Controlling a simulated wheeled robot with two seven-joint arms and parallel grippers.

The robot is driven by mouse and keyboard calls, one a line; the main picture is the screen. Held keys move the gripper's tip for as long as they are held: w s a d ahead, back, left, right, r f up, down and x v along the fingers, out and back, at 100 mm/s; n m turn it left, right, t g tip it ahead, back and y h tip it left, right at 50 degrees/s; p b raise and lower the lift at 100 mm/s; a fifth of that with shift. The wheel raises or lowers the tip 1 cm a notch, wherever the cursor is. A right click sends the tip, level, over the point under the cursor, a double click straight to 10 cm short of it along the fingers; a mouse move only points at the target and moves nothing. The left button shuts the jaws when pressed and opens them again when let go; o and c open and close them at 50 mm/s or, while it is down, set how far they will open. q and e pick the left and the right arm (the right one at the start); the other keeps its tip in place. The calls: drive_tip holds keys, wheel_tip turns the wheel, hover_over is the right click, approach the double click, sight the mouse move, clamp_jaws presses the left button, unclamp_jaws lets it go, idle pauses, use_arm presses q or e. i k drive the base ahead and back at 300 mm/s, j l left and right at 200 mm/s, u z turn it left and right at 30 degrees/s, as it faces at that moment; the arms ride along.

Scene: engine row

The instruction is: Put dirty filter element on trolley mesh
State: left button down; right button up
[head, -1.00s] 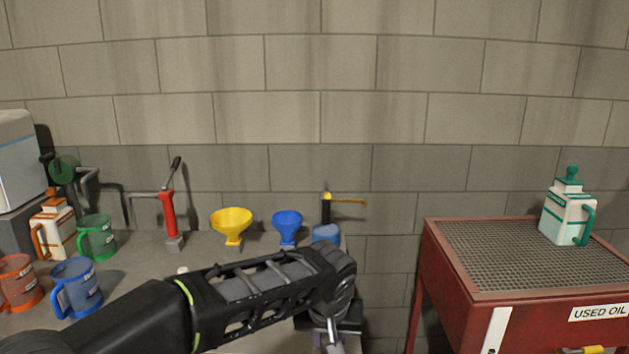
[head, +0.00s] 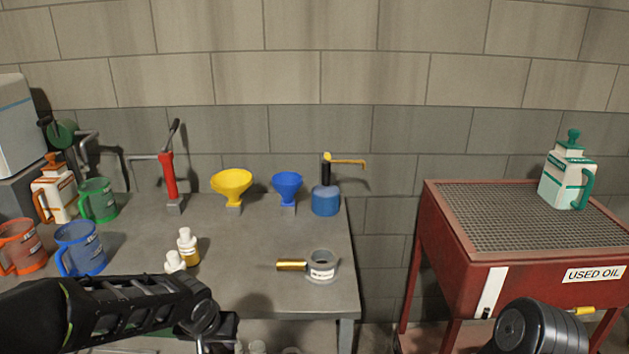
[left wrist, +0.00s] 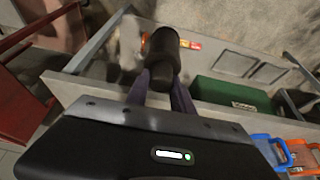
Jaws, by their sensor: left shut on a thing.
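My left gripper (left wrist: 161,84) is shut on a dark, blackish cylinder, the dirty filter element (left wrist: 163,52), which stands out beyond its two purple fingers in the left wrist view. In the head view only the wrist end of my left arm shows low, at the front of the bench; the held element is not visible there. The red trolley, labelled USED OIL, stands at the right with its mesh (head: 500,215) on top, well to the right of my left arm. A white and green jug (head: 567,180) stands on the mesh's back right. My right gripper is not seen.
The grey bench (head: 250,270) holds a yellow funnel (head: 231,184), a blue funnel (head: 287,186), a blue pump can (head: 326,201), a gold cylinder (head: 291,265) beside a grey ring (head: 321,267), small bottles (head: 187,246) and several jugs. A gap separates bench and trolley. The mesh's front and left are clear.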

sight(498, 233)
drive_tip(key=z, duration=1.85)
drive_tip(key=i+l, duration=0.15)
drive_tip(key=i, duration=0.4)
drive_tip(key=i+l, duration=0.15)
drive_tip(key=i, duration=0.4)
